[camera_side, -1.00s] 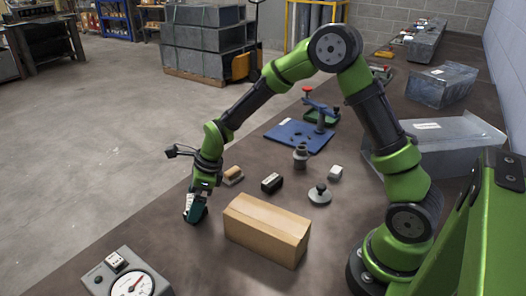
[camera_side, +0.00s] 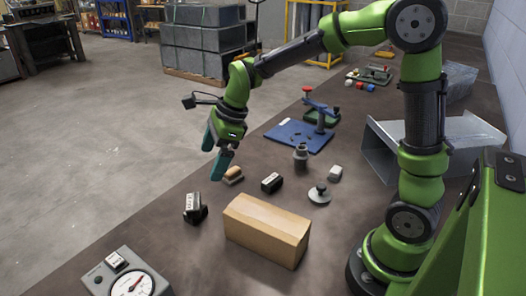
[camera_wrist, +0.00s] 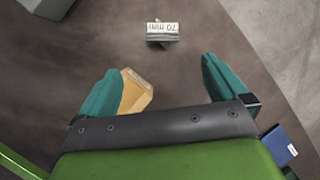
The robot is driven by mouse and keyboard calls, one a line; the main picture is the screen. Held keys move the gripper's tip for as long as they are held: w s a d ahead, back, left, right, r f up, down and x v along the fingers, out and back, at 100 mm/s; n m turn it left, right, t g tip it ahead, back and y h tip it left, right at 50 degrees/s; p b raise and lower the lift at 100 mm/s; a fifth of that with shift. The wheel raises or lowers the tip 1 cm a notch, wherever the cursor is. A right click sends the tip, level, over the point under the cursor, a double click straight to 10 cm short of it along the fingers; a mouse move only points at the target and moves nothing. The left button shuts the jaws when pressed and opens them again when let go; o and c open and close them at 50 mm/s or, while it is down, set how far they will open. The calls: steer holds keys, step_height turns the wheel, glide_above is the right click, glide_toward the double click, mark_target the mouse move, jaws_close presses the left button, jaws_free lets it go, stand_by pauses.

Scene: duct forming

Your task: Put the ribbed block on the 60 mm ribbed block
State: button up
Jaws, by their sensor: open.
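My gripper (camera_side: 211,165) is open and raised above the bench, with nothing between its teal fingers. The wrist view shows the fingers spread wide (camera_wrist: 160,65). A dark block with a white label (camera_side: 195,208) stands on the bench below and in front of my gripper. In the wrist view, a block labelled "70 mm" (camera_wrist: 162,32) lies ahead of the fingertips, apparently the same one. A second dark block with a pale label (camera_side: 272,183) stands to the right. Its label is too small to read, and I cannot make out ribs in the side view.
A cardboard box (camera_side: 266,231) lies right of the labelled block. A tan-topped piece (camera_side: 233,176) is close to my gripper. A dial gauge (camera_side: 130,283) is at front left. A grey knobbed disc (camera_side: 319,195), a small pale block (camera_side: 335,173) and a blue plate (camera_side: 298,137) lie beyond.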

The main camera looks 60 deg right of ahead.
steer(key=s+d+r+n+t, duration=0.1)
steer(key=s+r+n, duration=0.2)
steer(key=s+n, duration=0.6)
steer(key=s+d+r+n+t+h, duration=0.1)
steer(key=s+r+n, duration=0.3)
steer(key=s+n, duration=0.5)
steer(key=n+t, duration=0.1)
steer(key=n, duration=0.1)
steer(key=shift+s+d+n+t, duration=0.3)
steer(key=shift+d+n, duration=0.05)
steer(key=shift+n, duration=0.05)
